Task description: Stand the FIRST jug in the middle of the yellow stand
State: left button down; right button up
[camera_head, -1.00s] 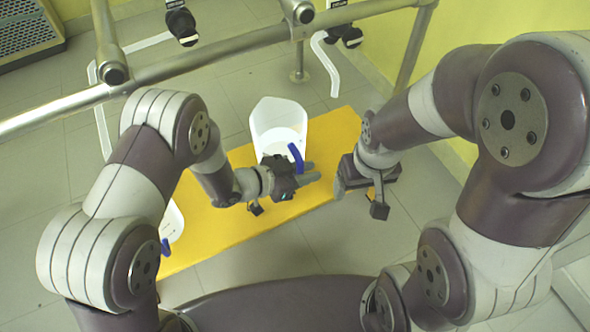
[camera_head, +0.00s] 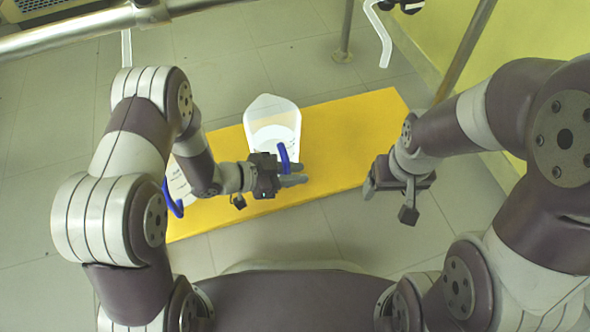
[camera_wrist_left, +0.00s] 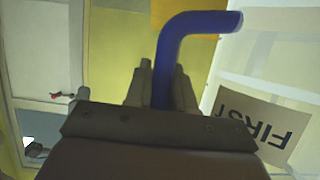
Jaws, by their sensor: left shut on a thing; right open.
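The FIRST jug (camera_head: 272,124) is white with a blue handle (camera_head: 284,160). In the left wrist view its label (camera_wrist_left: 258,125) reads FIRST, tilted and upside down. My left gripper (camera_head: 290,175) is shut on the blue handle (camera_wrist_left: 170,60), with a finger on each side of it. The jug appears over the middle stretch of the yellow stand (camera_head: 345,150), towards its far edge; whether its base touches the stand I cannot tell. My right gripper (camera_head: 372,187) is open and empty, off the near right side of the stand.
A second white jug (camera_head: 180,185) with a blue handle is at the left end of the stand, partly hidden by my left arm. The right part of the stand is bare. A metal rail (camera_head: 75,32) runs across the top left, with a post (camera_head: 345,30) behind the stand.

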pick_arm(q)
jog(key=shift+r, duration=0.1)
jog(key=c, duration=1)
grip_release()
jog(key=shift+o, duration=0.2)
jog(key=p+v, duration=0.6)
jog(key=v, duration=0.6)
jog(key=shift+s, duration=0.1)
jog(key=s+d+p, duration=0.3)
jog(key=s, duration=0.6)
jog(key=shift+s, duration=0.15)
